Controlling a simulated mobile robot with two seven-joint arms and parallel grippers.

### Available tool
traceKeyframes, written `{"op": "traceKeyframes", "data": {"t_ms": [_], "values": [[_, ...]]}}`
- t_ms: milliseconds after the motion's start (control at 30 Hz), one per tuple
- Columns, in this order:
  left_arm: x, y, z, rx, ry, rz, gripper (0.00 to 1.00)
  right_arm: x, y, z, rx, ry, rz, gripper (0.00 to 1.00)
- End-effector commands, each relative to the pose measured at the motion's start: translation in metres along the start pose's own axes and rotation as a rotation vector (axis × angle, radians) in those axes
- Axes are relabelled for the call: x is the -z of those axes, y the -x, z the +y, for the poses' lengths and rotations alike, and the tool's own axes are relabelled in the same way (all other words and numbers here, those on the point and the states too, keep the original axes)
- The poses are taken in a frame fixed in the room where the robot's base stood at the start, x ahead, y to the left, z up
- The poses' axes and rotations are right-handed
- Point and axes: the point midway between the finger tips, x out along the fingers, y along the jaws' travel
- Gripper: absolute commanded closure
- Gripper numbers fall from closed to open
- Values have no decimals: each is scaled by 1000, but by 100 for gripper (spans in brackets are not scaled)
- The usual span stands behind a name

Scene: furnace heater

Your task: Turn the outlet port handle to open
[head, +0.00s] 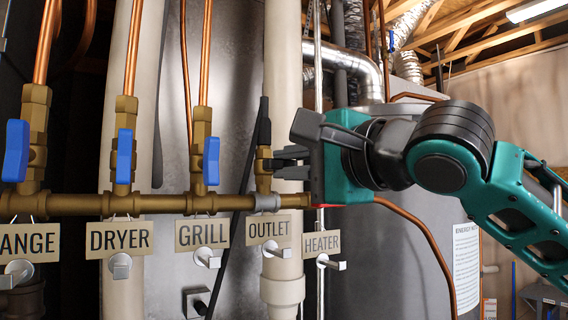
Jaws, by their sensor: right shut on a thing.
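The brass outlet valve (263,180) stands on the horizontal brass manifold, above the OUTLET tag (269,229). My right gripper (282,162) reaches in from the right with its dark fingers at the valve's right side. It is shut on the outlet port handle, which the fingers and dark gripper parts mostly hide. The handle's exact angle cannot be told. My left gripper is not in view.
Blue handles of the range (16,151), dryer (124,156) and grill (211,161) valves hang upright to the left. The brass manifold (155,204) runs below. A HEATER tag (321,243) hangs under my gripper. A grey tank stands behind.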

Motion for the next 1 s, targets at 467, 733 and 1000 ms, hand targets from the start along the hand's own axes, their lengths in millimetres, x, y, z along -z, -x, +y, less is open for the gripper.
{"op": "traceKeyframes", "data": {"t_ms": [467, 733, 1000], "values": [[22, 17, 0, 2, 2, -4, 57, 0, 0, -4, -40, 253, 1, 100], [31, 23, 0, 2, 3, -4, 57, 0, 0, -3, -58, 383, 1, 100], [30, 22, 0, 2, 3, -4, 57, 0, 0, -1, -59, 394, 1, 100]]}}
